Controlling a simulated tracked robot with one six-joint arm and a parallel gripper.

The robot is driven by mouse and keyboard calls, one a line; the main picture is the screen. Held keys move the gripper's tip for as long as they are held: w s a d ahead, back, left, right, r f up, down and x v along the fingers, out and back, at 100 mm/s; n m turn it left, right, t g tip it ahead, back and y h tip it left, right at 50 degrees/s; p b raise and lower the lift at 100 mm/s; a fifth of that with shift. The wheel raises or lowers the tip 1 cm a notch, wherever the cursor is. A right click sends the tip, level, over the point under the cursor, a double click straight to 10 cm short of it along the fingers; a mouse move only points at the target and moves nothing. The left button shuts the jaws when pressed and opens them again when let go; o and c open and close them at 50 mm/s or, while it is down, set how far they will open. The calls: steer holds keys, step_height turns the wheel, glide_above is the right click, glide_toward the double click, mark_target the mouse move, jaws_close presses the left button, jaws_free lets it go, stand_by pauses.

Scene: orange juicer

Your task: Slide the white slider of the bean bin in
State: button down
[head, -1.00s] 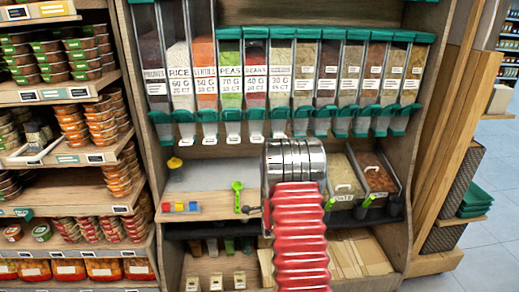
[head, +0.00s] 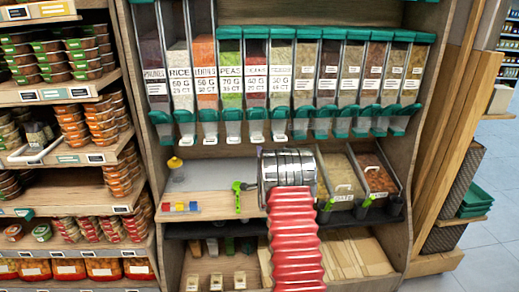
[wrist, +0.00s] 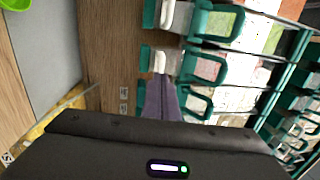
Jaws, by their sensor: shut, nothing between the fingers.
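The bean bin (head: 255,88) is a clear dispenser with a green lid, in the upper row right of the peas bin. Its white slider (head: 257,141) shows as a small tab at the bottom of its outlet. In the head view my gripper is hidden behind my silver wrist, below the outlets. In the wrist view its shut, empty purple-grey fingers (wrist: 160,84) point at the green outlets. A white slider (wrist: 147,58) shows just beyond the fingertips. I cannot tell which bin it belongs to, or whether the fingers touch it.
Neighbouring bins, such as the peas bin (head: 230,88), have similar white tabs close by. Below are a grey counter panel (head: 215,175), a green scoop (head: 238,188), a yellow-topped bottle (head: 176,168) and open food trays (head: 343,175).

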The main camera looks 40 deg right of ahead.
steer(key=x, duration=0.3)
steer(key=shift+w+d, duration=0.15)
steer(key=shift+w, duration=0.1)
